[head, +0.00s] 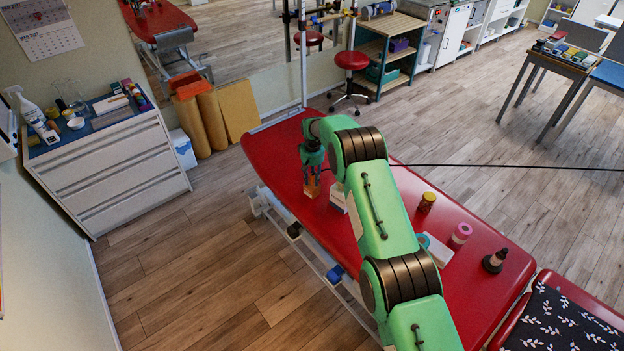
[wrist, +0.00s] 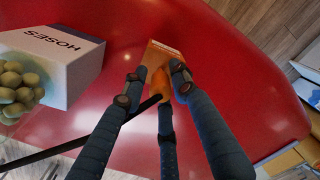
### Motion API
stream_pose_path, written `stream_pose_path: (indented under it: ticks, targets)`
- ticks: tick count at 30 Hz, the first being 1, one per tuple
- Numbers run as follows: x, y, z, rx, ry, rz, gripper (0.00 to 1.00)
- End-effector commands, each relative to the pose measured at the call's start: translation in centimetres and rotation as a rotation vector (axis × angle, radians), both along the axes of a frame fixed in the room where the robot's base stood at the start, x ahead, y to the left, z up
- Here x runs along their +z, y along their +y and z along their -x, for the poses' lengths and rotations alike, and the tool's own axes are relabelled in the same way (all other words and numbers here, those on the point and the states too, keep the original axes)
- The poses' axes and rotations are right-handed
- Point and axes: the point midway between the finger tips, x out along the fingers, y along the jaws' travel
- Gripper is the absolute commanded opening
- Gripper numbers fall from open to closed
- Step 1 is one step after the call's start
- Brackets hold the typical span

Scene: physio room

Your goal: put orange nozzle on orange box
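The orange nozzle (wrist: 160,82) sits between the fingertips of my gripper (wrist: 158,84) in the wrist view. The fingers close in around it from three sides, and a dark hose runs from it to the lower left. The orange box (wrist: 160,52) shows just beyond and below the nozzle, partly covered by the fingers. I cannot tell whether the nozzle touches it. In the head view, my gripper (head: 313,178) points down over the orange box (head: 311,190) on the red treatment table (head: 272,150), and the nozzle is not clearly visible.
A white box marked HOSES (wrist: 72,68) stands left of my gripper in the wrist view, with pale round balls (wrist: 18,92) beside it. Jars (head: 427,202), a pink roll (head: 460,235) and a dark bottle (head: 494,261) stand farther along the table. The dark hose (head: 510,166) stretches rightward.

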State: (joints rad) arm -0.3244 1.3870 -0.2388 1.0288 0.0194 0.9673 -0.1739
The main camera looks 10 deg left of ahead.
Motion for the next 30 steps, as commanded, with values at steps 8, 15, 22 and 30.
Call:
stream_pose_path:
  ticks: [8,15,22,30]
  targets:
    - [0.1,0.0,0.0,0.0,-0.001,0.0,0.37]
    - [0.5,0.0,0.0,0.0,-0.001,0.0,0.37]
    - [2.4,0.0,-0.1,0.0,-0.002,-0.001,0.37]
    - [6.3,-0.1,-0.2,0.0,-0.003,-0.001,0.37]
